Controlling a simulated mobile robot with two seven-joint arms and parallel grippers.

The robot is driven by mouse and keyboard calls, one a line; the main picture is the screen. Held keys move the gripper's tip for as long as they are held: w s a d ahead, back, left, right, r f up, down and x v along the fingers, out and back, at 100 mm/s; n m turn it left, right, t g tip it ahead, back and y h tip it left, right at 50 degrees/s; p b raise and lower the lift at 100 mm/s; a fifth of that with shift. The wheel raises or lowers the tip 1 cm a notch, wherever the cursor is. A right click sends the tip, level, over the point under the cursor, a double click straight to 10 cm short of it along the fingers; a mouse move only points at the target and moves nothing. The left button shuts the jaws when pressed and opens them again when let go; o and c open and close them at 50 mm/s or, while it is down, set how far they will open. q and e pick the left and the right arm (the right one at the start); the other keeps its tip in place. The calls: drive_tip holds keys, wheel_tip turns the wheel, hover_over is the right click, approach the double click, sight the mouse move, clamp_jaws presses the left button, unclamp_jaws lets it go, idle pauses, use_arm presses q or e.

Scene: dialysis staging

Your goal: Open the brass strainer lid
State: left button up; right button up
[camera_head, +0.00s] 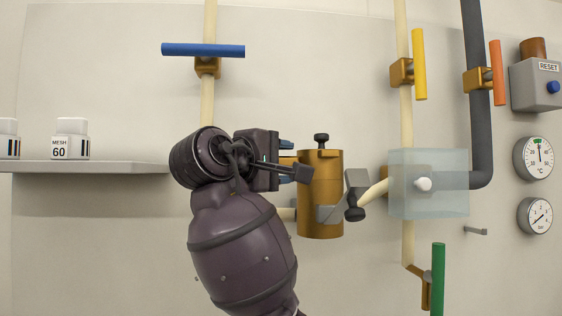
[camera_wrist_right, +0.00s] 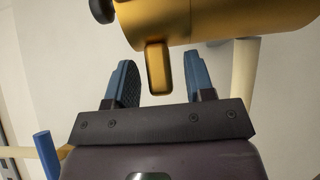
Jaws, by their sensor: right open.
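The brass strainer (camera_head: 321,205) is an upright cylinder on the wall, with its brass lid (camera_head: 325,158) seated on top. A black knob (camera_head: 321,138) stands on the lid and also shows in the right wrist view (camera_wrist_right: 102,10). A brass tab (camera_wrist_right: 158,72) sticks out from the strainer toward my right gripper. My right gripper (camera_wrist_right: 162,84) is open at the strainer's left side, with the tab between its blue fingertips and a gap on each side. In the head view its fingers (camera_head: 286,145) are partly hidden by a dark bar. My left gripper is not in view.
A grey bracket with a black knob (camera_head: 354,213) is beside the strainer's right side. A translucent box (camera_head: 429,200) stands farther right. Blue (camera_head: 203,50), yellow (camera_head: 419,65), orange (camera_head: 497,73) and green (camera_head: 438,280) valve handles surround the area. A shelf (camera_head: 100,167) is left.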

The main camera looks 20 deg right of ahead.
drive_tip(key=shift+c, duration=0.2)
clamp_jaws()
drive_tip(key=shift+w+d+r+n+g+y, duration=0.1)
drive_tip(key=shift+w+r+n+g+y, duration=0.4)
drive_tip(key=shift+r+n+g+y, duration=0.35)
drive_tip(key=shift+w+d+r+n+g+y, duration=0.25)
drive_tip(key=shift+w+r+n+g+y, duration=0.6)
drive_tip(key=shift+n, duration=0.4)
drive_tip(key=shift+o, duration=0.2)
unclamp_jaws()
